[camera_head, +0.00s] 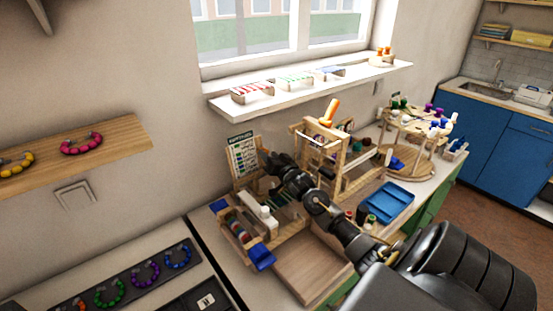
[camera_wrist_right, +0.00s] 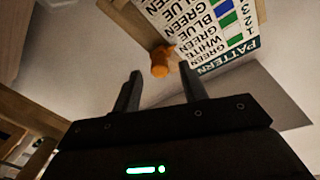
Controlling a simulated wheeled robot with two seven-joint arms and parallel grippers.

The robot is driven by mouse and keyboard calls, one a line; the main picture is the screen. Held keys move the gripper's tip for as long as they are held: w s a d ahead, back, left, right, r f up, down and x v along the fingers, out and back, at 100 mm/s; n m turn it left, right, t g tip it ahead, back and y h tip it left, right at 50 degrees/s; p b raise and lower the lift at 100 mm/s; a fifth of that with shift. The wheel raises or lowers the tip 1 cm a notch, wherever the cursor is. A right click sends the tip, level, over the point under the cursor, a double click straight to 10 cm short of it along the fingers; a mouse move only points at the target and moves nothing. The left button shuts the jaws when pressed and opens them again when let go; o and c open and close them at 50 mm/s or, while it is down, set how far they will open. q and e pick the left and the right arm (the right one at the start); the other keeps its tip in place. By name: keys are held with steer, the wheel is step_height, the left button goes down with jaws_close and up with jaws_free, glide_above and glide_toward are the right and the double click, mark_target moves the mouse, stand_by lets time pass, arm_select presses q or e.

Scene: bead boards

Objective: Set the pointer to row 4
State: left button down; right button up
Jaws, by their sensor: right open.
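The pattern card (camera_head: 243,157) stands upright at the back of the bench, on a wooden stand. In the right wrist view the card (camera_wrist_right: 205,30) shows turned over, with colour words, colour patches and row numbers. An orange pointer (camera_wrist_right: 162,60) sits at the card's edge on a wooden strip; I cannot tell which row it marks. My right gripper (camera_head: 270,163) is just in front of the card, on its right side. In the wrist view its two fingers (camera_wrist_right: 160,90) are apart, with nothing between them, and the pointer shows beyond their tips. My left gripper is out of view.
A wooden frame with an orange-handled part (camera_head: 329,112) stands right of my right gripper. A wooden bead tray (camera_head: 236,232) and a wooden board (camera_head: 306,266) lie in front. A blue tray (camera_head: 388,202) lies to the right. The window sill (camera_head: 316,93) is above.

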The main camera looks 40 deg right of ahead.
steer(key=b+v, duration=0.2)
steer(key=v, duration=0.7)
steer(key=shift+s, duration=0.35)
